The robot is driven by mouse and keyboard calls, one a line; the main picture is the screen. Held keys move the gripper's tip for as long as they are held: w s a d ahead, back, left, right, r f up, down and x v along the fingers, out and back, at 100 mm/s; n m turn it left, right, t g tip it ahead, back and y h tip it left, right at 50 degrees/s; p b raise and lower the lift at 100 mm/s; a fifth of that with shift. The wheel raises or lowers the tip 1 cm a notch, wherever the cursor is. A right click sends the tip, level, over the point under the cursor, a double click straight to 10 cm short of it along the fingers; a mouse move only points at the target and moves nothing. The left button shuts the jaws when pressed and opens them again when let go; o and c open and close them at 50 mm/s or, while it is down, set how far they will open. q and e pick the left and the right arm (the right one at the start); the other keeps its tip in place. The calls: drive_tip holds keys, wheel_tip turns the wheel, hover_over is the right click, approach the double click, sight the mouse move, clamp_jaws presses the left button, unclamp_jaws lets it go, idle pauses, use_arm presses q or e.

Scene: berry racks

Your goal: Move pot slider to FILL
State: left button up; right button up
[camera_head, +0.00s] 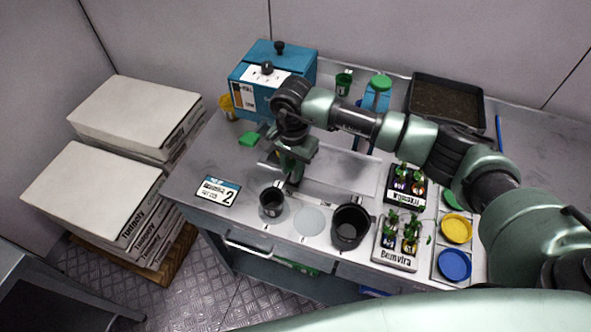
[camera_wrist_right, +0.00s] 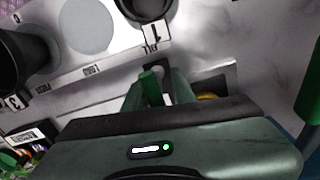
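The metal strip of the pot station (camera_head: 310,240) runs along the table front, with a small black pot (camera_head: 271,205), a pale round disc (camera_head: 310,221) and a larger black pot (camera_head: 350,228). In the right wrist view, a number 1 tag (camera_wrist_right: 155,33) sits beside the FILL label (camera_wrist_right: 150,48), and a 3 tag (camera_wrist_right: 17,102) is at far left. My right gripper (camera_head: 288,180) points down just behind the small pot. In the wrist view its green fingers (camera_wrist_right: 165,75) are slightly apart, with a small grey knob-like part (camera_wrist_right: 158,71) between them. Contact is unclear. My left gripper is out of view.
Seedling trays (camera_head: 398,245) and coloured lids (camera_head: 456,228) lie right of the pots. A blue box (camera_head: 268,75) and a dark soil tray (camera_head: 446,98) stand at the back. A number 2 card (camera_head: 217,191) lies at the left edge. Stacked white boxes (camera_head: 92,195) stand beyond.

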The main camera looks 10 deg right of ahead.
drive_tip(key=shift+a+f, duration=0.1)
drive_tip(key=shift+a, duration=0.05)
wheel_tip(320, 180, up, 7)
drive_tip(key=b, duration=0.2)
drive_tip(key=shift+w+f+b, duration=0.1)
drive_tip(key=shift+b, duration=0.25)
drive_tip(key=shift+r, duration=0.55)
